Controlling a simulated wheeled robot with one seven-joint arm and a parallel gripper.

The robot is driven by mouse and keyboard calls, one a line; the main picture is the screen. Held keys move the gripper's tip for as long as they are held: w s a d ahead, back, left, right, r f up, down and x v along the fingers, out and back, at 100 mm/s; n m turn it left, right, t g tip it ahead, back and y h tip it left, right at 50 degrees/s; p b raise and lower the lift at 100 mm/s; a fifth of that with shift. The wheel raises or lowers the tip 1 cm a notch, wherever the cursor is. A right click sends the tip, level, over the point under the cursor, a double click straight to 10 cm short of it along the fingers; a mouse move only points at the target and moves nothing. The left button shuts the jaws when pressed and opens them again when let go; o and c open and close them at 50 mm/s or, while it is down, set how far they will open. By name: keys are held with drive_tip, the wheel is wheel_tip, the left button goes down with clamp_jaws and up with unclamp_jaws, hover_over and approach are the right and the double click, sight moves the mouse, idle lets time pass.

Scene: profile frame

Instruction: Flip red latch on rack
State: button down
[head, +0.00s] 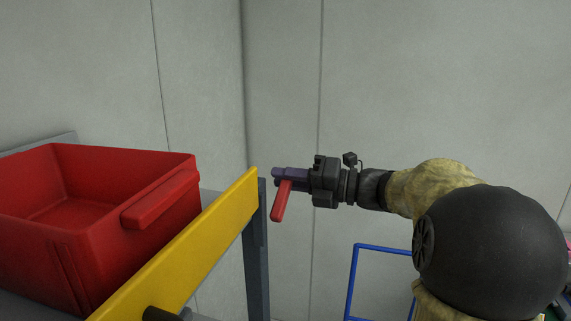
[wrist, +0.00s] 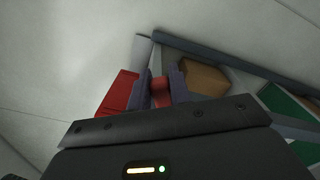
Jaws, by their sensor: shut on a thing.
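The red latch (head: 281,203) shows in the head view as a short red bar slanting down from my gripper (head: 279,176), just right of the yellow rack beam (head: 205,242) and its dark upright post (head: 257,250). My gripper's purple fingers are shut on the latch, hiding its upper end. In the wrist view a red piece (wrist: 160,91) sits between the two fingers of my gripper (wrist: 158,86). How the latch joins the rack is hidden.
A red bin (head: 120,215) stands on the rack at left, behind the yellow beam. A blue frame (head: 352,280) stands below my arm. A brown box (wrist: 205,80) and a green panel (wrist: 290,108) show in the wrist view. The grey wall (head: 400,80) is behind.

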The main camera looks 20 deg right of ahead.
drive_tip(key=shift+d, duration=0.1)
idle(0.3)
drive_tip(key=c, duration=1.3)
unclamp_jaws()
drive_tip(key=shift+f, duration=0.1)
drive_tip(key=shift+d, duration=0.25)
drive_tip(key=b+v, duration=0.5)
drive_tip(key=v, duration=1.2)
drive_tip(key=shift+s, duration=0.1)
drive_tip(key=shift+a, duration=0.1)
